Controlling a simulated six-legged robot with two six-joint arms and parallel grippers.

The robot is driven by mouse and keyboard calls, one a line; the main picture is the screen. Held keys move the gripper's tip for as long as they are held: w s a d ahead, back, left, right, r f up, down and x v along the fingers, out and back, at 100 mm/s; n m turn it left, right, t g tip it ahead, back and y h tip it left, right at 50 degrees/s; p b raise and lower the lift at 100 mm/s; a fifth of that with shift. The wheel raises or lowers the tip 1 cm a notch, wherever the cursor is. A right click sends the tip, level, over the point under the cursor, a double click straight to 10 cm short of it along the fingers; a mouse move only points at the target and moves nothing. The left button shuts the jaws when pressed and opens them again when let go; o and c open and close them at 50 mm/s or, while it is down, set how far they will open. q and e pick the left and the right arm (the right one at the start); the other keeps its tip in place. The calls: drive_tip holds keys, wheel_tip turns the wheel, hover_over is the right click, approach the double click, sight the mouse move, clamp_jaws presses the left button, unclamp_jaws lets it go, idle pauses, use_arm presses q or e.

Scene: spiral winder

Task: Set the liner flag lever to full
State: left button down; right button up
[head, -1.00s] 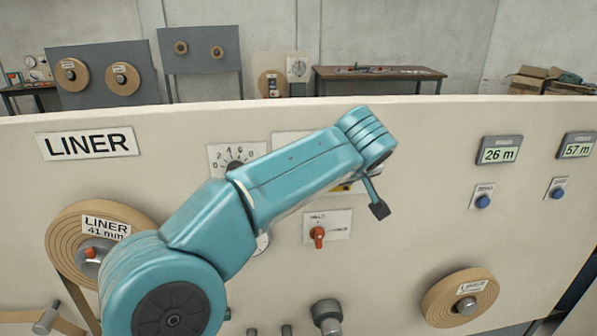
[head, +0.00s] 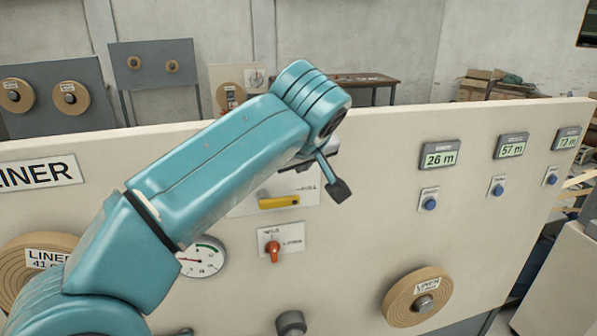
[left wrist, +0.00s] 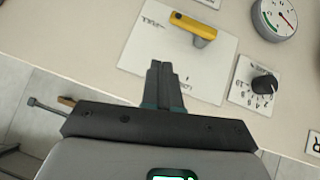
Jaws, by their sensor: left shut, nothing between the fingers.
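A yellow lever (head: 278,202) sits on a white plate (head: 300,206) on the cream panel. It lies roughly level in the head view, and my left arm partly covers the plate above it. In the left wrist view, the yellow lever (left wrist: 195,27) shows whole on its plate (left wrist: 140,62), whose small lettering I cannot read. My left gripper (left wrist: 164,68) is shut and empty. Its tips are over the plate, below and left of the lever in that view, apart from it. My right gripper is not in view.
An orange knob (head: 272,247) and a round gauge (head: 203,257) are below the lever. A black dial knob (left wrist: 264,84) is beside the plate. A tape roll (head: 417,297) and displays (head: 440,154) stand further right. The panel's top edge runs behind my arm.

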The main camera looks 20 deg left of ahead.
use_arm(q)
drive_tip(key=v, duration=0.2)
drive_tip(key=shift+d+r, duration=0.25)
